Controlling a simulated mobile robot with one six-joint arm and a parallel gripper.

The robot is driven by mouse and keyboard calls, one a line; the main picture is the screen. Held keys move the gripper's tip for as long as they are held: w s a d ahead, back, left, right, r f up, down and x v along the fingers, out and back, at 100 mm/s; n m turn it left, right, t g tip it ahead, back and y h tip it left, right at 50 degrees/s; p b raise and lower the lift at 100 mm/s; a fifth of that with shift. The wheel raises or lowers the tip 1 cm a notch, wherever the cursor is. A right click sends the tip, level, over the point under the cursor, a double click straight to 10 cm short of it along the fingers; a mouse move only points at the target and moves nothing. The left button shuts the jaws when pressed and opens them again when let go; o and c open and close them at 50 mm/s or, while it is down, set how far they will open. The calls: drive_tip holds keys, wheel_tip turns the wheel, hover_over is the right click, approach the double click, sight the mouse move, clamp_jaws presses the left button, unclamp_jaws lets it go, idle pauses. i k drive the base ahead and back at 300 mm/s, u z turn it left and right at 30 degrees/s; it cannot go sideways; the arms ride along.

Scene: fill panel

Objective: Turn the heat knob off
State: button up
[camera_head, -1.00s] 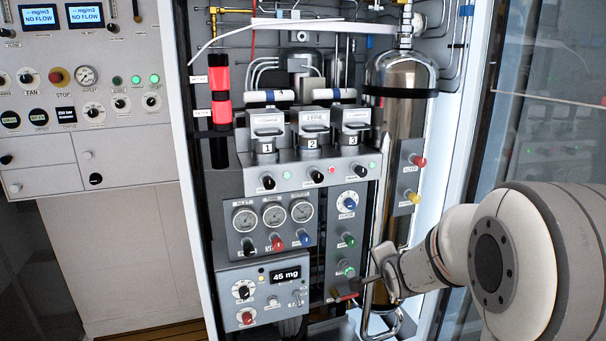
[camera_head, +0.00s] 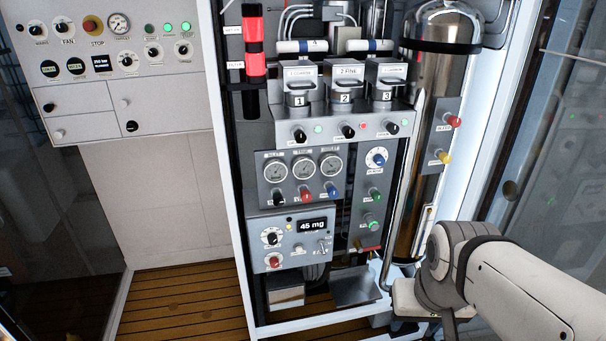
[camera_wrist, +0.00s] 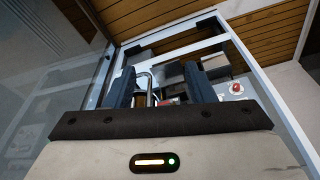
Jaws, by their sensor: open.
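I cannot read which knob is labelled heat. A white dial with a blue knob (camera_head: 377,157) is on the right column of the cabinet panel. A dark knob (camera_head: 271,239) and a red knob (camera_head: 274,262) sit on the grey box beside the "45 mg" display (camera_head: 312,226). A red knob also shows in the wrist view (camera_wrist: 236,87). My gripper (camera_wrist: 160,78) is open, with two dark fingers apart and nothing visibly held. In the head view my arm is low at the cabinet's right, and the fingertips are not clearly visible.
Three gauges (camera_head: 303,168) and lidded canisters 1, 2 and 3 (camera_head: 344,88) are above the box. A steel cylinder (camera_head: 440,70) with a pipe stands at the right. A glass panel (camera_head: 550,150) is beyond it. The wooden floor (camera_head: 180,305) at the left is clear.

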sight(271, 237)
drive_tip(key=z, duration=1.25)
drive_tip(key=k, duration=1.8)
drive_tip(key=u, duration=1.15)
drive_tip(key=i, duration=1)
drive_tip(key=u, duration=0.05)
